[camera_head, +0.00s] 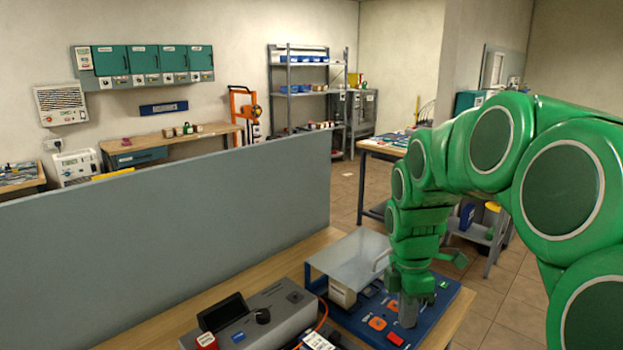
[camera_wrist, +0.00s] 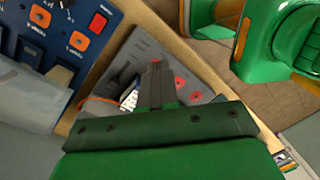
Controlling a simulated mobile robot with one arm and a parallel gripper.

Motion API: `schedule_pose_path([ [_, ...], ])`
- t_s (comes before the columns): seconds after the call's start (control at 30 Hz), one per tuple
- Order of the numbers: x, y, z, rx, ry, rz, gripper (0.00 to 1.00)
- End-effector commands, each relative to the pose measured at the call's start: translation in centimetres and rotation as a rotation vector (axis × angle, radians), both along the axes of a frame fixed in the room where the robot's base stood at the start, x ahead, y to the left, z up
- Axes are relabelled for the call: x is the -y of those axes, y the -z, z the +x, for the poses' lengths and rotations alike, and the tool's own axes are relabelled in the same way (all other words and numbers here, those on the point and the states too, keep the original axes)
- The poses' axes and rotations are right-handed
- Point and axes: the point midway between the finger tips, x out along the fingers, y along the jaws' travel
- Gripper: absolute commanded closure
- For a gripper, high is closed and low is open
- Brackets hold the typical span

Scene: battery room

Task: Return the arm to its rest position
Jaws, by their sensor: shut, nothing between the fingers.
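My green arm reaches in from the right of the head view, bent over and down to the workbench. My gripper (camera_head: 408,318) points down over the blue panel (camera_head: 352,323) with orange and red parts. Its grey fingers are together with nothing between them. I cannot tell whether the fingertips touch the panel. In the wrist view the shut fingers (camera_wrist: 155,72) stand in front of a grey unit (camera_wrist: 196,78) with red buttons. The blue panel also shows at upper left there (camera_wrist: 92,12).
A clear raised cover (camera_head: 350,258) stands behind the panel, close left of my gripper. A grey control box (camera_head: 262,318) sits left on the bench. A tall grey partition (camera_head: 190,235) runs behind. A table (camera_head: 385,148) and open floor (camera_head: 345,195) lie beyond.

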Motion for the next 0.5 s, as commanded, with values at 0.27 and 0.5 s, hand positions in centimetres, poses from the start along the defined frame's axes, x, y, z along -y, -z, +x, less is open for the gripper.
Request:
schedule_pose_path([
  [0.27,-1.5,-0.9,-6.9,0.000,0.400,-0.031,1.00],
  [0.5,-2.4,-0.9,-12.7,-0.004,0.761,-0.067,1.00],
])
